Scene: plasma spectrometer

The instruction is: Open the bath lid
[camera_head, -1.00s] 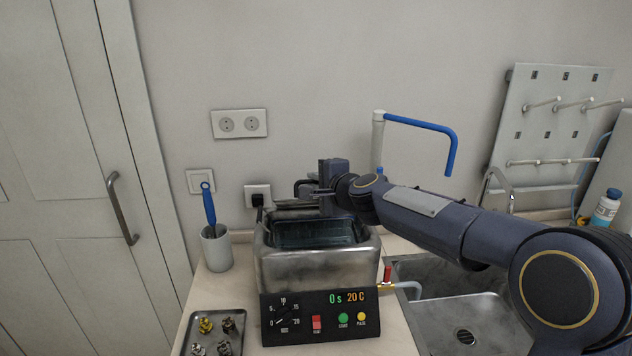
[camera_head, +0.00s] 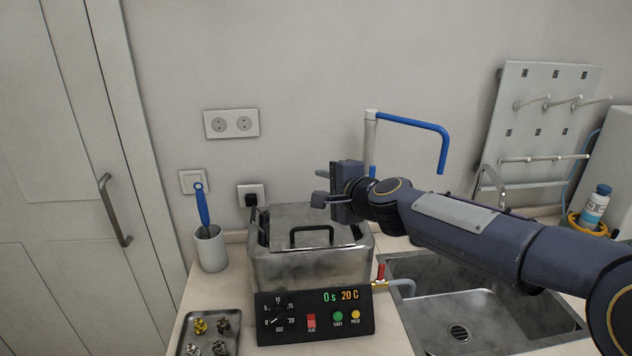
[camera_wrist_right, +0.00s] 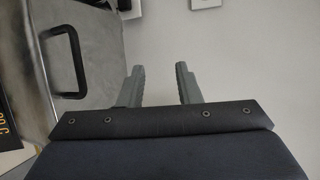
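The bath (camera_head: 312,272) is a grey metal box with a black control panel on its front. Its lid (camera_head: 285,218) lies over the top, and the water inside is hidden. A black handle (camera_head: 312,230) stands on the lid. The lid and its handle (camera_wrist_right: 66,60) also show at the left of the right wrist view. My right gripper (camera_head: 320,199) is above the bath's back right part, apart from the handle. In the right wrist view its two fingers (camera_wrist_right: 160,70) are spread with nothing between them. My left gripper is out of view.
A cup (camera_head: 210,250) with a blue-handled brush stands left of the bath. A tray (camera_head: 185,322) of small metal parts lies at the front left. A sink (camera_head: 480,312) and a blue-tipped tap (camera_head: 425,124) are to the right. Wall sockets (camera_head: 231,124) are behind.

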